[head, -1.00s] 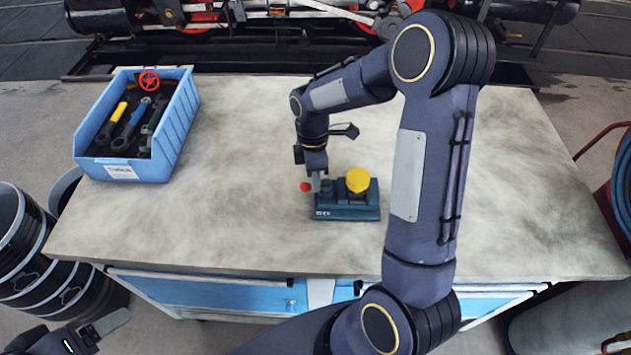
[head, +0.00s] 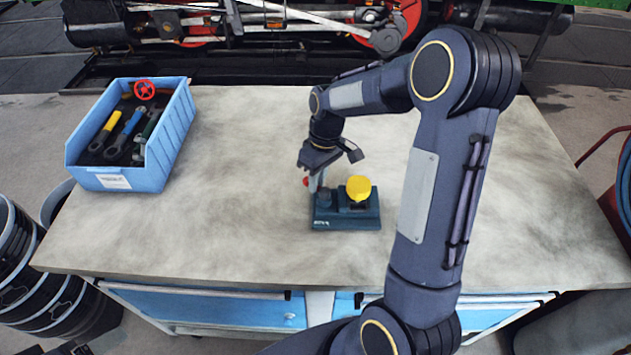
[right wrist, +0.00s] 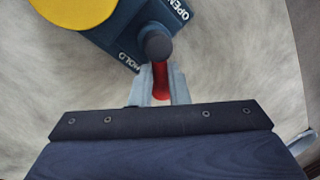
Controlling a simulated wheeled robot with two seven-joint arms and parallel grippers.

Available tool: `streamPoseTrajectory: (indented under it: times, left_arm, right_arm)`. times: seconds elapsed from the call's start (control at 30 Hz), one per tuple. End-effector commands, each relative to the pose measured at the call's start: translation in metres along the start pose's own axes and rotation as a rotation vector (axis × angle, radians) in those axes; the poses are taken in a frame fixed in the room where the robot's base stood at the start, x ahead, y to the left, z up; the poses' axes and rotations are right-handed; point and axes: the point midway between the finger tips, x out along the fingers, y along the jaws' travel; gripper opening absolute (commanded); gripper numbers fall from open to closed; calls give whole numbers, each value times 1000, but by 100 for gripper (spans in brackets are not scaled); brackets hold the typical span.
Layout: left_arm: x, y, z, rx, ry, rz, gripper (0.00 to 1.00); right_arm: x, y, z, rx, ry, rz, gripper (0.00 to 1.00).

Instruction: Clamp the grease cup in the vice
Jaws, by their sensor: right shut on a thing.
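The vice (head: 346,222) is a dark teal block on the bench. The yellow round grease cup (head: 358,188) sits on it, and part of the cup (right wrist: 72,8) shows in the right wrist view. The vice has a lever with a dark pivot knob (right wrist: 158,45) and a red handle (right wrist: 161,82). My right gripper (right wrist: 155,90) is shut on the red handle, at the vice's left side in the head view. "OPEN" and "HOLD" are marked on the vice around the pivot. The jaws' grip on the cup cannot be made out. My left gripper's fingers are out of view.
A blue bin (head: 122,178) with several tools and a red handwheel stands at the bench's left. The bench top (head: 240,220) is clear around the vice. Dark drums (head: 20,265) stand at lower left, and the tram's running gear is behind the bench.

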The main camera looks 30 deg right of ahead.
Motion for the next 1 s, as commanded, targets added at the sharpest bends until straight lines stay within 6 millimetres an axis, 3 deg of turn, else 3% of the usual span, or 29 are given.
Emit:
streamPoseTrajectory:
  times: [0.4,0.87,0.9,1.0]
  left_arm:
    - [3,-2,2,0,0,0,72]
    - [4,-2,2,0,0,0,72]
    - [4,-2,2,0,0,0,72]
    - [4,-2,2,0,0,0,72]
  right_arm:
    - [-2,4,0,140,32,2,0]
    - [-2,5,0,151,35,2,0]
    - [-2,5,0,151,35,2,19]
    - [-2,5,0,150,34,2,32]
